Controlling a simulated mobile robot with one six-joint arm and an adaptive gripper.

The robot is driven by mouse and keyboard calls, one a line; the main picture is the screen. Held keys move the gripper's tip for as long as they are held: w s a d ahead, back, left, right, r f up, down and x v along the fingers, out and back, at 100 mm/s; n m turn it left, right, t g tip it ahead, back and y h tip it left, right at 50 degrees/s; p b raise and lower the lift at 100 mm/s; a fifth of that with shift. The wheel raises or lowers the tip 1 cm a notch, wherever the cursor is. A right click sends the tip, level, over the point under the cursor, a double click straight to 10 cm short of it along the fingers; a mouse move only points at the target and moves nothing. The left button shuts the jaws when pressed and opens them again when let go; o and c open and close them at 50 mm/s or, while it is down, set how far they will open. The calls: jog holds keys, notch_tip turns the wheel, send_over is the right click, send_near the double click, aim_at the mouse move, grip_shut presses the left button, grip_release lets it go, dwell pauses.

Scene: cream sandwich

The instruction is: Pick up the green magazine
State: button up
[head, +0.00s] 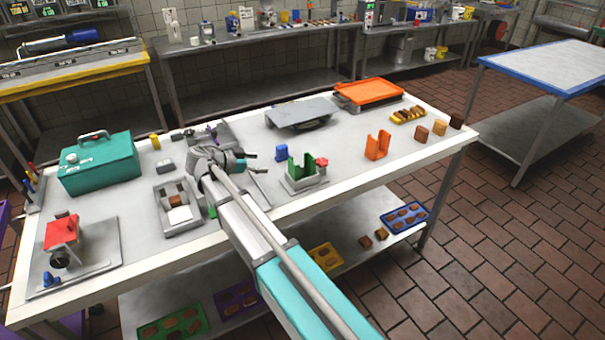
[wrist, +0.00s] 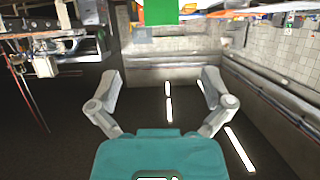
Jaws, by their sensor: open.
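The green magazine (head: 309,162) stands upright on a small grey fixture near the middle of the table in the head view. A red piece is beside it on the right. A green block shape, likely the magazine, also shows at the top edge of the wrist view (wrist: 160,12), cut off by the frame. My gripper (head: 238,158) is over the table, to the left of the magazine and apart from it. In the wrist view my gripper (wrist: 160,82) has its two fingers spread wide with nothing between them.
A blue piece (head: 281,153) stands just left of the magazine. An orange holder (head: 377,146) is to its right. A grey plate (head: 302,112) is behind, with an orange tray (head: 368,91). A teal toolbox (head: 100,165) stands at the left. Table space between magazine and orange holder is clear.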

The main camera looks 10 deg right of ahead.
aim_at(291, 163)
jog(key=b+x, duration=0.3)
jog(key=x, duration=0.4)
jog(key=shift+w+d+f, duration=0.1)
jog(key=shift+d+f, duration=0.15)
jog(key=shift+f, duration=0.05)
jog(key=shift+w+d+f, duration=0.1)
jog(key=shift+d, duration=0.35)
jog(key=shift+f, duration=0.1)
jog(key=shift+w+d+f+b, duration=0.3)
jog(key=shift+d+f+b, duration=0.05)
jog(key=shift+d+b, duration=0.25)
jog(key=shift+b+x, duration=0.7)
jog(key=shift+x, duration=1.1)
jog(key=shift+w, duration=0.1)
jog(key=c, duration=1.2)
jog(key=shift+r, duration=0.1)
